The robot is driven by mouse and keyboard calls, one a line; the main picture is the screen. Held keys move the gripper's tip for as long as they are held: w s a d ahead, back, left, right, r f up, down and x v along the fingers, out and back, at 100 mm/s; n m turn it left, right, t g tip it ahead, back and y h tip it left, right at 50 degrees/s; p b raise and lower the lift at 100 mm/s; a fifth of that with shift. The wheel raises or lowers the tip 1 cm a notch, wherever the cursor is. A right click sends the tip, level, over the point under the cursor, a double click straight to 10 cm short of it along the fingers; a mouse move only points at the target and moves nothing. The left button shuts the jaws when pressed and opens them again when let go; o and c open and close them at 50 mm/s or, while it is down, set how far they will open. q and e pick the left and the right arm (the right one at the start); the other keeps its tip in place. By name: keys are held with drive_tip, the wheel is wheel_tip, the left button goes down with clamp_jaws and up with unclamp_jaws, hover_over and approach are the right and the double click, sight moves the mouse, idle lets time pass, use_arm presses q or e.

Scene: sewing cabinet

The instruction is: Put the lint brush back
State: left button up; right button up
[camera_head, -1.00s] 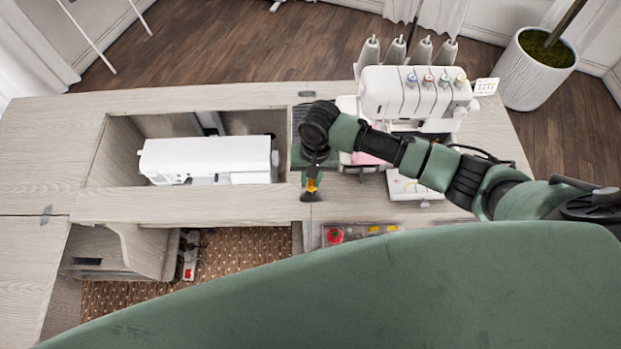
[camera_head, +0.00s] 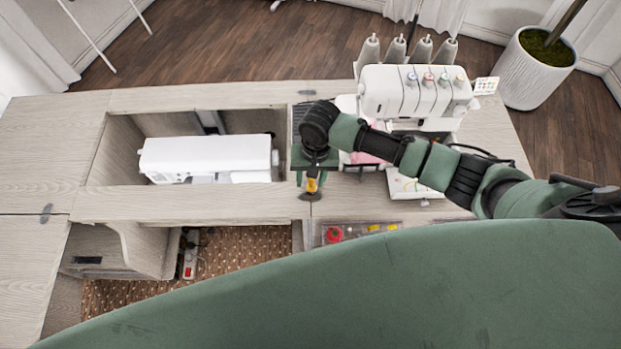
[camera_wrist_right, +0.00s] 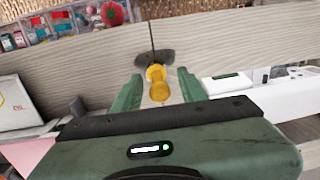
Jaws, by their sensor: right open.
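The lint brush, with a yellow handle (camera_head: 311,185) and a dark, wide head (camera_head: 311,197), is at the front strip of the cabinet top in the head view. My right gripper (camera_head: 312,174) is just behind and above it. In the right wrist view the brush handle (camera_wrist_right: 158,86) is between the two spread green fingers of my right gripper (camera_wrist_right: 158,90), with a gap on each side. The dark head (camera_wrist_right: 153,62) lies beyond the fingertips over the pale wood. I cannot tell whether the brush is upright or tilted. My left gripper is out of view.
A white sewing machine (camera_head: 205,158) sits in the cabinet opening at left. A white serger (camera_head: 415,92) stands behind my right arm. A clear organizer with a red pincushion (camera_head: 333,235) is in front. The wooden front strip (camera_head: 200,205) left of the brush is clear.

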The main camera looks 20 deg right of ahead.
drive_tip(key=r, duration=0.7)
drive_tip(key=d+r+b, duration=0.1)
drive_tip(key=r, duration=0.3)
drive_tip(key=shift+r, duration=0.2)
drive_tip(key=shift+f, duration=0.1)
